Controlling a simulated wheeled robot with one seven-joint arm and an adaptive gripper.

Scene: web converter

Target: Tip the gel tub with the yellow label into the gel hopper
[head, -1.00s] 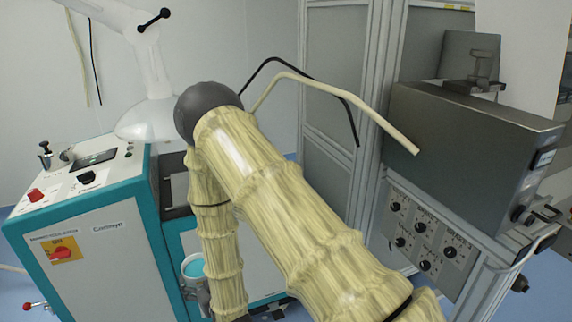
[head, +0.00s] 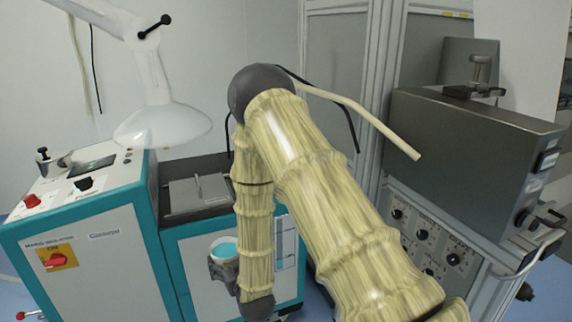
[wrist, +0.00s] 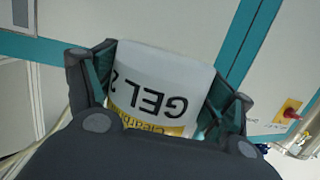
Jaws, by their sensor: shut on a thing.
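My gripper (head: 222,272) is shut on the gel tub (head: 224,248), a white tub with teal gel showing in its open top. In the head view the tub looks about upright, in front of the teal and white machine. In the wrist view the tub (wrist: 163,82) sits between both fingers, with "GEL" lettering upside down and part of a yellow label (wrist: 165,129) below it. A grey lid with a handle (head: 197,192) lies on the machine top, behind and above the tub. It may cover the gel hopper; I cannot tell.
The machine (head: 85,240) has a red knob and a sloping control panel on its left. A white lamp-like dome (head: 162,124) hangs over its top. A grey metal unit (head: 465,135) stands at the right. My arm hides part of the machine front.

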